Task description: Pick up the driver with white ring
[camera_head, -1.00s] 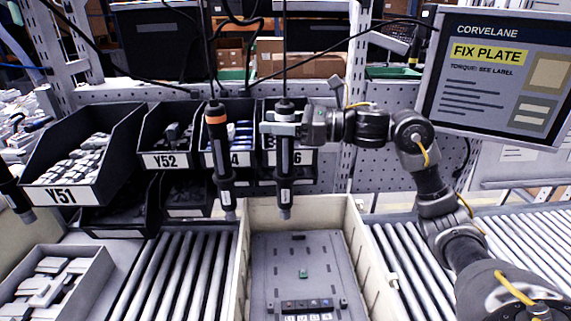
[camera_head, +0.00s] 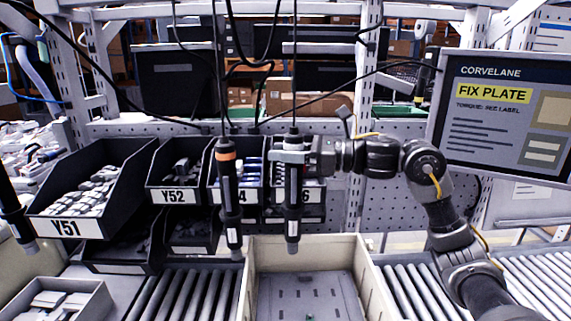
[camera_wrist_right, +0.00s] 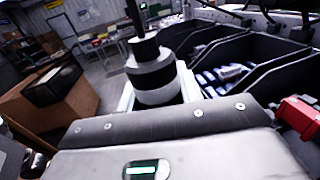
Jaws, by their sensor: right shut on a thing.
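The driver with the white ring (camera_head: 293,215) hangs upright from a cable above the far end of the beige tote. My right gripper (camera_head: 289,157) is shut around its upper body, coming from the right. In the right wrist view the driver (camera_wrist_right: 153,75) stands between the fingers, with a pale white band around its dark body. A second driver with an orange ring (camera_head: 229,190) hangs just to the left, apart from the gripper. My left gripper is not in view.
The beige tote (camera_head: 376,285) holds a grey plate (camera_head: 305,290). Black bins, including Y51 (camera_head: 65,228) and Y52 (camera_head: 174,196), stand behind and to the left. Roller conveyors (camera_head: 185,295) flank the tote. A screen (camera_head: 500,120) is at the right. Another dark tool (camera_head: 14,215) hangs at the left edge.

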